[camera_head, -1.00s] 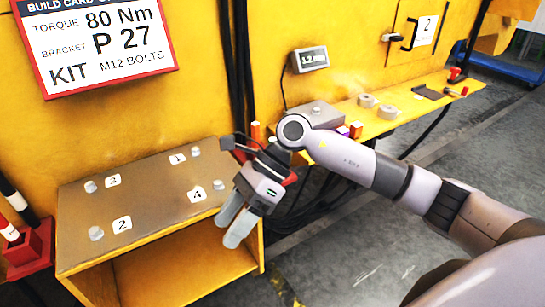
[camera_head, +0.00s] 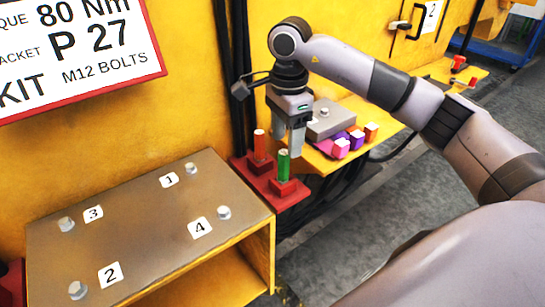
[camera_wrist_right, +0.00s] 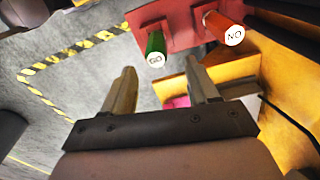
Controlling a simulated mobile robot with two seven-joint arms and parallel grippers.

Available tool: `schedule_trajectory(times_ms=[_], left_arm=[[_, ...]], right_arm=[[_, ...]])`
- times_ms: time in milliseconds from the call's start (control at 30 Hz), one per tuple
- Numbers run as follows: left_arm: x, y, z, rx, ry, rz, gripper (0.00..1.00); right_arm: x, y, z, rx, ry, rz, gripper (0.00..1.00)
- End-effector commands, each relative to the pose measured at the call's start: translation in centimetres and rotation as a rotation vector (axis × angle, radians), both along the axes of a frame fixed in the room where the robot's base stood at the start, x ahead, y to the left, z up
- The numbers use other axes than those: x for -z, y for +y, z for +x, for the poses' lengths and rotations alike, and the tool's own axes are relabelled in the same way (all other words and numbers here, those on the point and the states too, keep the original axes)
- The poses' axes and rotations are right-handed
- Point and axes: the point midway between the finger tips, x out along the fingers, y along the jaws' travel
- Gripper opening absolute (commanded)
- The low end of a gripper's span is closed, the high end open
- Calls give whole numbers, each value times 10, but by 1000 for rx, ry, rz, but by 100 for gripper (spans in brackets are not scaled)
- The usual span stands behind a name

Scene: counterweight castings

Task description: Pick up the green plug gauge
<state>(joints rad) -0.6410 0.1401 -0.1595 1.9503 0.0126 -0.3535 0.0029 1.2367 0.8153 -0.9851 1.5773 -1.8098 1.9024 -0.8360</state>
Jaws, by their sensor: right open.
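The green plug gauge (camera_head: 283,166) stands upright in a red stand (camera_head: 290,198) at the right of the brown-topped bench. In the right wrist view its round end (camera_wrist_right: 155,58) reads "GO". An orange-red plug gauge (camera_head: 259,146) stands behind and left of it in the same stand; its end (camera_wrist_right: 233,36) reads "NO" in the right wrist view. My right gripper (camera_head: 287,142) points down, open and empty, just above the green gauge. In the right wrist view the gauge shows beyond the gap between the fingertips (camera_wrist_right: 160,75), apart from both. My left gripper is not in view.
The bench top (camera_head: 140,215) carries several bolts and number tags. Behind the gripper, a yellow shelf (camera_head: 392,120) holds a grey plate (camera_head: 332,118) and several coloured blocks (camera_head: 356,140). Black cables (camera_head: 228,80) run down the yellow wall. Open grey floor (camera_head: 335,240) lies to the right.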

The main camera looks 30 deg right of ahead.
Motion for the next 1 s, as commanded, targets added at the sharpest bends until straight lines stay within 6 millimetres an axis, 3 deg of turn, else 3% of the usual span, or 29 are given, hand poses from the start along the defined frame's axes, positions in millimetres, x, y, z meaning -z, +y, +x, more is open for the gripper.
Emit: schedule_trajectory(times_ms=[267,533,867,1000], left_arm=[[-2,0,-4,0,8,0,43],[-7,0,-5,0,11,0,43],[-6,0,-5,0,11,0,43],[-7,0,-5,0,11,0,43]], right_arm=[[26,3,-1,-1,4,0,59],[63,8,-3,0,4,1,59],[72,8,-2,-1,0,1,59],[71,8,-2,-1,0,1,17]])
